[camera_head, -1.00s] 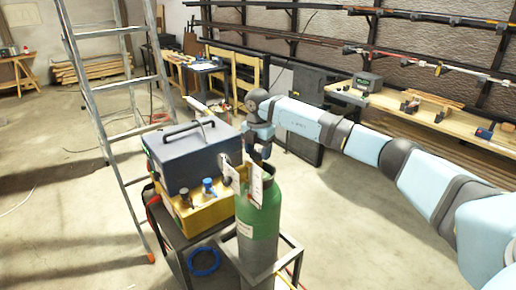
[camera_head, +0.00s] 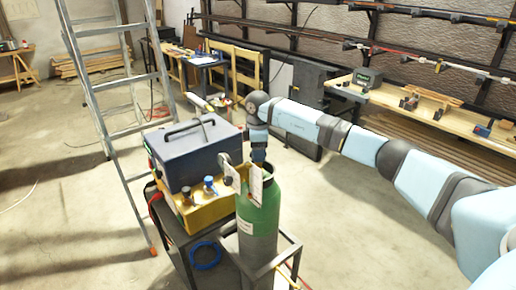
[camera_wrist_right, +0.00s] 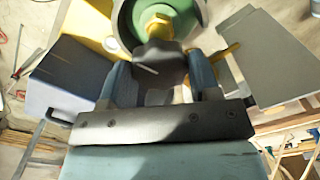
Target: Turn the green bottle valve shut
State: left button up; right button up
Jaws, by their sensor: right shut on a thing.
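The green bottle (camera_head: 262,213) stands upright in a dark metal frame, green above and grey below. White tags hang at its top and cover part of it. My right gripper (camera_head: 258,160) is above the bottle's top, pointing down. In the right wrist view, my right gripper (camera_wrist_right: 161,72) has its two fingers on either side of a dark valve knob (camera_wrist_right: 160,58) and is shut on it. The bottle's green top (camera_wrist_right: 172,10) shows behind the knob. In the head view the valve is mostly hidden by the gripper and tags. My left gripper is not in view.
A grey-blue box with a handle (camera_head: 190,158) sits on a yellow unit (camera_head: 205,208) close beside the bottle. A ladder (camera_head: 118,120) stands at the left. A workbench (camera_head: 410,112) runs along the back right. The floor right of the bottle is clear.

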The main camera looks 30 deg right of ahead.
jog(key=shift+m+p, duration=0.3)
jog(key=shift+m, duration=0.7)
jog(key=o, duration=0.9)
notch_tip(320, 180, up, 14)
jog(key=b, duration=0.2)
jog(key=shift+b, duration=0.35)
jog(key=shift+f, duration=0.1)
